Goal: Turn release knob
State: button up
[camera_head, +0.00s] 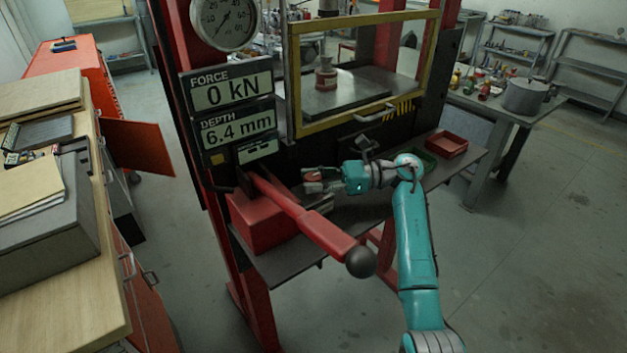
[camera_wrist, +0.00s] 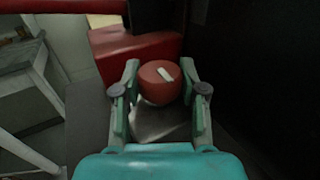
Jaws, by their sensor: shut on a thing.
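The release knob is a round red knob (camera_wrist: 158,88) with a short white bar on its face, slightly tilted. It sits between the two fingers of my gripper (camera_wrist: 161,78) in the wrist view. One finger is at its left side and one at its right, and the gripper is shut on it. In the head view my gripper (camera_head: 316,181) reaches left above the bench, beside the red pump box (camera_head: 258,222). There the fingers mostly hide the knob, and only a small reddish part (camera_head: 308,171) shows.
A long red lever (camera_head: 300,215) with a black ball end (camera_head: 360,262) juts forward in front of my gripper. The display panels (camera_head: 230,90) read 0 kN and 6.4 mm. A yellow-framed guard (camera_head: 362,75) stands behind. A red tray (camera_head: 446,144) lies on the bench's right end.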

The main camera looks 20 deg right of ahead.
jog(key=shift+g, duration=0.3)
jog(key=o, duration=1.2)
jog(key=shift+c, duration=0.2)
jog(key=d, duration=0.4)
jog(key=s+d, duration=0.1)
jog(key=d, duration=0.6)
jog(key=shift+s+d, duration=0.3)
jog(key=shift+d, duration=0.1)
jog(key=shift+d, duration=0.1)
